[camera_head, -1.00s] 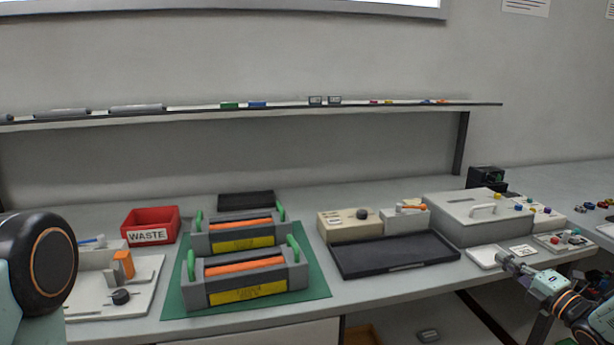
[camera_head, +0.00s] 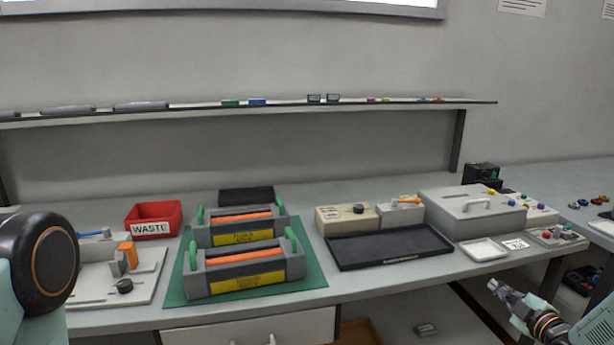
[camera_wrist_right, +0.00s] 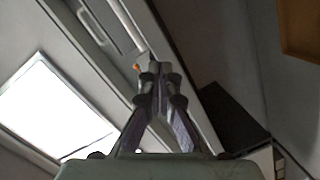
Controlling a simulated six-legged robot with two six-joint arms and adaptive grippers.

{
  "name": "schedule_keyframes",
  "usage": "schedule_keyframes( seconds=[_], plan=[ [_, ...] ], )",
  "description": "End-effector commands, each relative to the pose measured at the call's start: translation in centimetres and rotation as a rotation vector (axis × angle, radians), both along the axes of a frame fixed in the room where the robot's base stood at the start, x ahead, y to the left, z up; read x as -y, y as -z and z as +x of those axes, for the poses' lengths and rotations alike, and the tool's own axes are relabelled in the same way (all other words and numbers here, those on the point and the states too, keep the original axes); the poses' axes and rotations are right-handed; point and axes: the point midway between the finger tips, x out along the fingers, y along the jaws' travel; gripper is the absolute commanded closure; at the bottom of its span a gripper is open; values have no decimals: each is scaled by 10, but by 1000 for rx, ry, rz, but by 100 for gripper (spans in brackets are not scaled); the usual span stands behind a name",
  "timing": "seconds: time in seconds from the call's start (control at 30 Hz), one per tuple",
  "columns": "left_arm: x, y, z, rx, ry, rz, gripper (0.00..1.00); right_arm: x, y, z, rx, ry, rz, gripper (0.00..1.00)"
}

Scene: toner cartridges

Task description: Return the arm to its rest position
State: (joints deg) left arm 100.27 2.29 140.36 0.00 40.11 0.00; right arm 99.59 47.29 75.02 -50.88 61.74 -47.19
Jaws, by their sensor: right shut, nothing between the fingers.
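My right gripper (camera_head: 498,287) is at the lower right of the head view, in front of the bench edge and apart from everything on the bench. Its fingers are shut and empty. In the right wrist view its fingertips (camera_wrist_right: 157,78) come together with nothing held between them. On the left of the head view a dark round joint of my left arm shows. My left gripper itself is not in the picture.
The bench holds a red waste bin (camera_head: 154,219), two toner cartridges on a green mat (camera_head: 310,290), a black tray (camera_head: 388,247), a grey lidded box (camera_head: 472,216) and a small white tray (camera_head: 484,249). A shelf (camera_head: 250,106) runs above. Open space lies below the bench's right front edge.

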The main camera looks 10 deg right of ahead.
Motion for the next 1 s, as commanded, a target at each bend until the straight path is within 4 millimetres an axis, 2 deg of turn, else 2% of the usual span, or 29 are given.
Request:
schedule_keyframes(
  seconds=[0.03,0.17,0.27,0.37,0.5,0.57,0.73,0.8,0.9,1.0],
  plan=[
    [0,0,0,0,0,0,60,-17,18,-6,-53,29,109,100],
    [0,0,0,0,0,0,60,-66,66,-29,-209,133,405,100],
    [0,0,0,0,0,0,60,-113,101,-59,-350,229,612,100],
    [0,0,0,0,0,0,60,-158,130,-96,-492,334,775,100],
    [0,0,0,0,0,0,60,-216,159,-162,-692,494,932,100],
    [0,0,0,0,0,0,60,-238,166,-194,-776,567,974,100],
    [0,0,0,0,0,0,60,-287,171,-294,-1002,777,1004,100],
    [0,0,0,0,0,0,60,-300,166,-335,-1085,850,975,100],
    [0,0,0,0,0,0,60,-312,154,-386,-1187,908,895,100],
    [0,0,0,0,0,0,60,-318,144,-415,-1249,905,816,100]
  ],
)
